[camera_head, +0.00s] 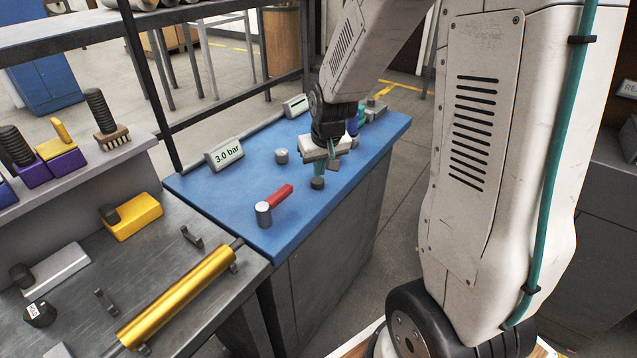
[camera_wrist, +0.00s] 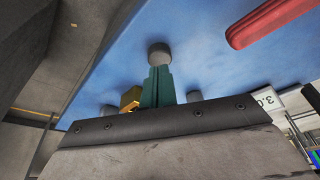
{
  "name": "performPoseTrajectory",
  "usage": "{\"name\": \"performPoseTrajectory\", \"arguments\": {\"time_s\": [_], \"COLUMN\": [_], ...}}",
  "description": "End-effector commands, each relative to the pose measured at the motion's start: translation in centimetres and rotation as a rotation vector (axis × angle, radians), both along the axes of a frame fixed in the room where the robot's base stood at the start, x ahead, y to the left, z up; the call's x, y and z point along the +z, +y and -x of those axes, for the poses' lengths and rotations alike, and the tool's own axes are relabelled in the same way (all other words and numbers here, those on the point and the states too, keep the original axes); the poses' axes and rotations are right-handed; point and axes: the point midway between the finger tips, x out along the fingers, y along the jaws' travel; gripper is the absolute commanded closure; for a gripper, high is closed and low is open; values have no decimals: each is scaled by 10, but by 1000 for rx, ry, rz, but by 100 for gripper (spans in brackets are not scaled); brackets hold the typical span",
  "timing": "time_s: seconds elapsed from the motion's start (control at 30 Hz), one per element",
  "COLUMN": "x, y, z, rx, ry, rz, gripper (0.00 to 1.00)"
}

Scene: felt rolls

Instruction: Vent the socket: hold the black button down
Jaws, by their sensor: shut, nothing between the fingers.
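The black button (camera_head: 317,183) is a short dark cylinder standing on the blue bench top (camera_head: 222,208) near its right edge. It also shows in the wrist view (camera_wrist: 159,54), straight beyond my fingertips. My gripper (camera_head: 319,174) points down over it, its teal fingers (camera_wrist: 158,72) shut together and empty. The fingertips meet the button's outline in both views. I cannot tell whether they touch it or whether it is pressed down.
A grey knob (camera_head: 281,156) stands behind. A "3.0 bar" sign (camera_head: 224,154) is at the bench's back left. A grey table with a gold cylinder (camera_head: 178,300) adjoins the bench.

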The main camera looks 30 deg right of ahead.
Motion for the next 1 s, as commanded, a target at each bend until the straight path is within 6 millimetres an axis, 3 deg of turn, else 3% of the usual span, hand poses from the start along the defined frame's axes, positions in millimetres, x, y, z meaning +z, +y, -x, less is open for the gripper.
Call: {"name": "performPoseTrajectory", "arguments": {"time_s": [1.0], "x": [-25], "y": [0], "z": [0], "rx": [0], "ry": [0], "rz": [0], "gripper": [100]}}
